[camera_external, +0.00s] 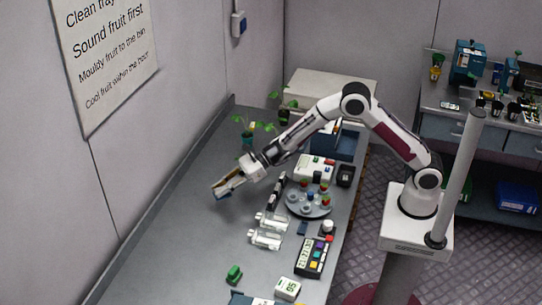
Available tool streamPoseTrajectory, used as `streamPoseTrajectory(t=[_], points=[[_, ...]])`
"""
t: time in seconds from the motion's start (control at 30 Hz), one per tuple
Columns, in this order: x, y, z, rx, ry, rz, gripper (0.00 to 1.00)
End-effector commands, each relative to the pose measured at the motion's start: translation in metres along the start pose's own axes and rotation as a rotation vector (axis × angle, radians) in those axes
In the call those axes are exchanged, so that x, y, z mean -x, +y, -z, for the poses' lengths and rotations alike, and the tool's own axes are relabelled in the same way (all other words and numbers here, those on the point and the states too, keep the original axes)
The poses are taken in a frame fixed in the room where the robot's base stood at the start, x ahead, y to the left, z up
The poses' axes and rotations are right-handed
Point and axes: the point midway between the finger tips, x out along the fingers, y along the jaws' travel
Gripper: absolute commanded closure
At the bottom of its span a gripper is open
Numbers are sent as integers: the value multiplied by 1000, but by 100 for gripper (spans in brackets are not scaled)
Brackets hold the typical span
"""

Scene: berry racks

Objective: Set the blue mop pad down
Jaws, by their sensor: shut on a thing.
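My gripper (222,189) reaches out over the left part of the grey bench, pointing left and down. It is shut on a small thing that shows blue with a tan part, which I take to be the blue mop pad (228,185). The fingers hide part of the pad, and it is small in this view. The pad appears held above the bench top; I cannot tell how large the gap is.
The bench (190,240) is bare below and left of my gripper, up to the wall. Right of it stand a round grey tray (308,211) with fruit, clear bottles (268,239) and a keypad box (312,257). Potted seedlings (247,139) stand behind. A green object (234,273) lies in front.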

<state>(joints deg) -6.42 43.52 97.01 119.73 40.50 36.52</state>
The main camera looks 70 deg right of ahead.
Motion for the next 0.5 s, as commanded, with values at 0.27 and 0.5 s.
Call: streamPoseTrajectory(t=[0.27,0.5], points=[[-9,0,21,1,0,0,100],[-9,0,21,1,0,0,100]])
